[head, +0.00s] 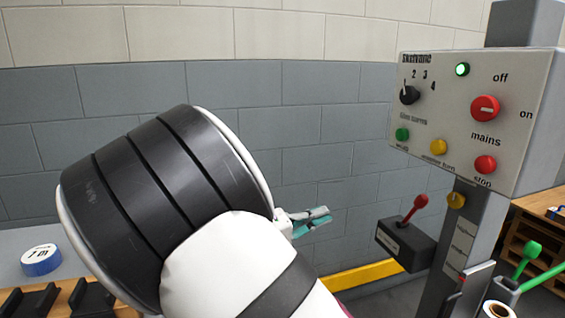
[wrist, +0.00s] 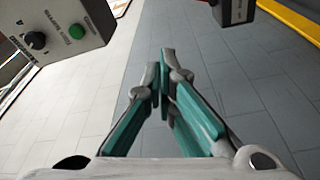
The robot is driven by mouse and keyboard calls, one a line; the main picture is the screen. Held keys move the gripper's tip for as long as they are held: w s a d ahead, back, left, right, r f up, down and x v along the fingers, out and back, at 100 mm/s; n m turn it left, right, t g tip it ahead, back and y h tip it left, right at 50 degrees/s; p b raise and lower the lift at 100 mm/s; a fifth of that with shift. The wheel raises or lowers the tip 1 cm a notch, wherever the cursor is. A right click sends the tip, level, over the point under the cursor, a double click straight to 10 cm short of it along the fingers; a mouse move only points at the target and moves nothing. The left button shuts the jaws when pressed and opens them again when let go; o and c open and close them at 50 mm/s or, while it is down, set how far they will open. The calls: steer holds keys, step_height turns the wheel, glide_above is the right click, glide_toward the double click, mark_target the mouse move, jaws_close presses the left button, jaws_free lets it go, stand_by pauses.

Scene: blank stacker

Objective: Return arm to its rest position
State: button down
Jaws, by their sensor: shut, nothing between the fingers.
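My gripper (head: 312,220) shows in the head view beyond the large black and white links of my arm, in front of the grey block wall. In the wrist view my gripper (wrist: 164,60) has its teal-padded fingers converged, with the tips together and nothing between them. Much of the gripper's body is hidden behind my arm in the head view.
A control panel (head: 425,135) with knobs, buttons and a lit green lamp stands at right. Below it is a black box (head: 405,246) with a red lever. A blue-rimmed tape roll (head: 41,261) lies at left. A yellow rail (head: 350,277) runs along the wall's foot.

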steer(key=s+d+r+m+g+y, duration=0.2)
steer(key=s+d+m+g+y, duration=0.3)
steer(key=s+d+g, duration=0.9)
steer(key=s+a+n+t+y, duration=0.2)
steer(key=s+t+y, duration=0.6)
steer(key=s, duration=1.9)
step_height(320, 180, up, 26)
steer(key=y+p, duration=0.3)
steer(key=p, duration=2.1)
steer(key=shift+t+p, duration=0.35)
steer(key=shift+t, duration=0.05)
